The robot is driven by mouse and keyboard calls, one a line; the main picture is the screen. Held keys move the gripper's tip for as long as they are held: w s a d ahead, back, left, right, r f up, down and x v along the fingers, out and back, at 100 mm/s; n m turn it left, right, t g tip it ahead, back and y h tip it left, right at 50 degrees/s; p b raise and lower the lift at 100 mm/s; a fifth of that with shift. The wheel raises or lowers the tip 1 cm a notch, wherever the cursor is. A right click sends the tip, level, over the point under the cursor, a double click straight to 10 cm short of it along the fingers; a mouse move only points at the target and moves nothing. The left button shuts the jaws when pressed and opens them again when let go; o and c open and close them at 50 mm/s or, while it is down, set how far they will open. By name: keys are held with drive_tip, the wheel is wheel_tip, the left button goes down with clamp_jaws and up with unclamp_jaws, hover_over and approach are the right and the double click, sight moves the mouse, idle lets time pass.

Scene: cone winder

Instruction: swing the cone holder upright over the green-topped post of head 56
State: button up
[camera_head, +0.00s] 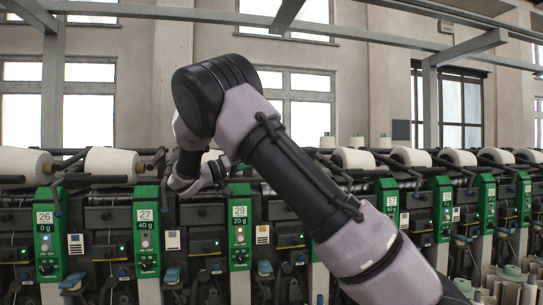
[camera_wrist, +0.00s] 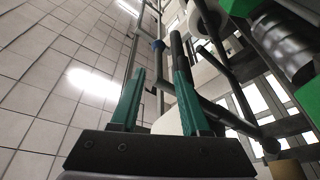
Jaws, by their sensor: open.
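My gripper (camera_wrist: 160,78) is open, with its two green fingers apart in the wrist view. A dark rod (camera_wrist: 177,48) and a thin grey bar (camera_wrist: 133,52) of a cone holder lie ahead of and beside the fingertips; I cannot tell if they touch. A white cone (camera_wrist: 168,122) shows behind the fingers. I cannot read a 56 on any post; my arm covers part of the row.
More green-topped posts stand in the row, including 26 (camera_head: 46,235) and 27 (camera_head: 147,230). White cones (camera_head: 25,164) lie along the top of the machine. A grey overhead beam (camera_head: 190,14) crosses above. Cone tubes (camera_head: 512,275) stand at lower right.

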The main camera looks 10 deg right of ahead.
drive_tip(key=shift+v, duration=1.55)
drive_tip(key=s+d+f+n+g+y, duration=0.1)
drive_tip(key=d+f+g+y, duration=0.1)
drive_tip(key=d, duration=0.4)
drive_tip(key=s+d+f+g+y, duration=0.1)
drive_tip(key=s+d+f+y, duration=0.1)
drive_tip(key=d, duration=0.4)
drive_tip(key=s+d+f+n+g+y, duration=0.2)
drive_tip(key=s+d+f+y, duration=0.3)
drive_tip(key=s+d+y, duration=0.35)
drive_tip(key=s+a+r+t+y, duration=0.1)
drive_tip(key=s+a+t+y, duration=0.1)
drive_tip(key=s, duration=0.3)
drive_tip(key=s+a+r+t+y, duration=0.1)
drive_tip(key=s+a+t+y, duration=0.2)
drive_tip(key=s, duration=0.3)
drive_tip(key=s+a+r+n+t+y, duration=0.1)
drive_tip(key=s+a+t+y, duration=0.1)
drive_tip(key=s+y, duration=0.3)
drive_tip(key=shift+s+a, duration=0.65)
drive_tip(key=shift+a, duration=0.25)
